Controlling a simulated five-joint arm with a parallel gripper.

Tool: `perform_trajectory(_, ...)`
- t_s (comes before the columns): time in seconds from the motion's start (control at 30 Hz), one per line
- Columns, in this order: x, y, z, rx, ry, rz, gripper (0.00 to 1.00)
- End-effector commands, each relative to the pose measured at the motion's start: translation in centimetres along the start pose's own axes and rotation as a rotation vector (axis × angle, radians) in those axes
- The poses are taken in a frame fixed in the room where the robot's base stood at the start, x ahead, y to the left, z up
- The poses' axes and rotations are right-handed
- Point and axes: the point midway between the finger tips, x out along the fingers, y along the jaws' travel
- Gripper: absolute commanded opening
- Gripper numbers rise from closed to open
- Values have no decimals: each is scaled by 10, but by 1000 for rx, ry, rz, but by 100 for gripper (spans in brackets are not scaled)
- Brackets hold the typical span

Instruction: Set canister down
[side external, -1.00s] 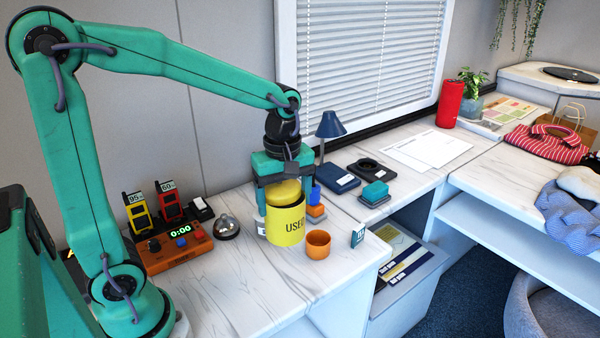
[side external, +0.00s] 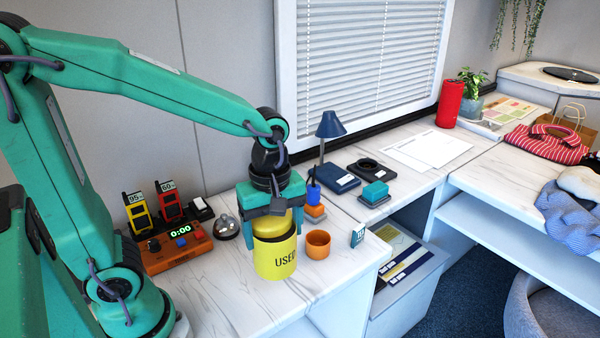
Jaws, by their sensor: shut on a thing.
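The yellow canister (side external: 275,262) is upright, with "USED" lettering on its front and a narrower rounded yellow top (side external: 272,223). My gripper (side external: 273,228) is over it, fingers pointing down and shut on the canister, one on each side of its upper part. The canister's base appears at or just above the marble-patterned worktop (side external: 220,290), left of the orange cup. I cannot tell whether it touches the surface.
The orange cup (side external: 318,244) stands close to the right. Behind are an orange and blue item (side external: 315,205) and a blue lamp (side external: 330,125). A silver bell (side external: 227,228) and an orange timer box (side external: 178,247) are left. The worktop's front left is clear.

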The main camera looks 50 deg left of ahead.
Motion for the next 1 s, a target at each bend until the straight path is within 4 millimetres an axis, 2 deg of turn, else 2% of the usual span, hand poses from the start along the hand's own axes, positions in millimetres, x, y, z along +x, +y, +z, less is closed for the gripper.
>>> perform_trajectory(0.7,57,17,-94,-2,-1,-2,16)
perform_trajectory(1.0,62,19,-102,1,0,0,16)
